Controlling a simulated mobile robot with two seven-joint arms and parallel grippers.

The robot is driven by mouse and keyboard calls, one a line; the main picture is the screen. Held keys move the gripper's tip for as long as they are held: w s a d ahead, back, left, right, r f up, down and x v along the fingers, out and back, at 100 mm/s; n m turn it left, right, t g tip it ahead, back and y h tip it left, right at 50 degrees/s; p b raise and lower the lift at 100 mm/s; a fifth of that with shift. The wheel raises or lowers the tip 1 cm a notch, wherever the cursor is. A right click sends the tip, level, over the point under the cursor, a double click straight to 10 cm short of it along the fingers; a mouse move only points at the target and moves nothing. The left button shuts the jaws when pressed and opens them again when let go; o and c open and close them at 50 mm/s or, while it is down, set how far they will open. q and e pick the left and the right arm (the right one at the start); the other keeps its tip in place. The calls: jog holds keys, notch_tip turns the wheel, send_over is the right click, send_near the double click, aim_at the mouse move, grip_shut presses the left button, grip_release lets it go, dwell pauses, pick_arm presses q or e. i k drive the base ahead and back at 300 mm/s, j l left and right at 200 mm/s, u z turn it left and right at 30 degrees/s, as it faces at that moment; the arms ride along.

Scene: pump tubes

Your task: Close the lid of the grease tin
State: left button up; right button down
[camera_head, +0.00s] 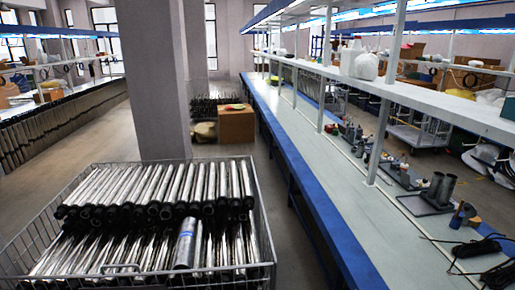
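I cannot make out a grease tin or its lid for certain. On the workbench (330,205) at the right, a small dark blue container (457,217) stands beside a brownish item (474,222); it is too small to tell whether it is a tin or has a lid. Neither of my grippers is in view.
A wire basket (272,262) full of metal tubes (165,185) stands at the lower left before a pillar (155,80). Two grey cylinders (440,188) stand on a bench tray. Black cables (490,250) lie at the bench's right. The near bench surface is clear.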

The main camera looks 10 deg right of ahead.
aim_at(470, 211)
jog(key=i, duration=2.2)
jog(key=i+z, duration=0.45)
jog(key=i+j+z, duration=0.15)
jog(key=i+z, duration=0.25)
jog(key=i+j+z, duration=0.3)
jog(key=i+z, duration=0.3)
jog(key=z, duration=0.3)
jog(key=i+z, duration=0.2)
jog(key=z, duration=0.2)
jog(key=i+z, duration=0.2)
jog(key=z, duration=0.25)
jog(key=i+j+z, duration=0.1)
jog(key=z, duration=0.3)
jog(key=i+j, duration=0.05)
